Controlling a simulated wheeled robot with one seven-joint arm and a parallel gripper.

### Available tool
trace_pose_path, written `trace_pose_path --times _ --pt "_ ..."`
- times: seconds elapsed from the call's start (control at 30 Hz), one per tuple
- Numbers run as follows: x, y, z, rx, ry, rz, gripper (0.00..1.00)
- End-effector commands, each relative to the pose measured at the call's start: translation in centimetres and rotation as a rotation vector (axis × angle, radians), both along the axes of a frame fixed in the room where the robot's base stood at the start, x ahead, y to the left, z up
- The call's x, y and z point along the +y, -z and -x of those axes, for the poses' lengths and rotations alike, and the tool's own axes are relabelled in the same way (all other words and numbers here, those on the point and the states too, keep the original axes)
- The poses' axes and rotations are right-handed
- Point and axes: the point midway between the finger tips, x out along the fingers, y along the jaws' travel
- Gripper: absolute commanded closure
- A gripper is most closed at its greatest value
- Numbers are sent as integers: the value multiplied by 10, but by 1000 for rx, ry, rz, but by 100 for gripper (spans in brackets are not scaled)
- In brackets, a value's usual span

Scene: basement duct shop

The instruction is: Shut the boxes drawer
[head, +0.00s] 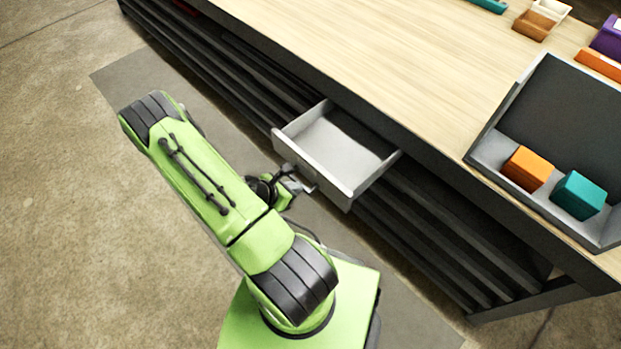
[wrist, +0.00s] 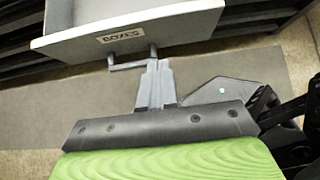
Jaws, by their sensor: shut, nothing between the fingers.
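The boxes drawer (head: 337,146) is pulled out from under the workbench and looks empty in the head view. In the wrist view its white front (wrist: 150,37) carries a label (wrist: 122,36) reading BOXES, upside down. A grey bar handle (wrist: 128,64) sticks out below the label. My gripper (wrist: 157,68) is shut, with its fingertips at the handle's right end. I cannot tell whether they touch it. In the head view my gripper (head: 306,188) is at the drawer front, partly hidden by my arm.
The wooden workbench top (head: 330,40) lies above the drawer. A grey open bin (head: 484,150) holds an orange block (head: 528,169) and a teal block (head: 578,196). Dark slatted shelving (head: 440,235) runs beneath the bench. The concrete floor (head: 60,200) at left is clear.

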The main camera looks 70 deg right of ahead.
Motion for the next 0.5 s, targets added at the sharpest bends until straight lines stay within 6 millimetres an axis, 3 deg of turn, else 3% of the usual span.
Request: trace_pose_path --times 0.27,0.5 --pt "-40 45 22 -1 7 1 100" --pt "-73 44 37 -4 5 2 100"
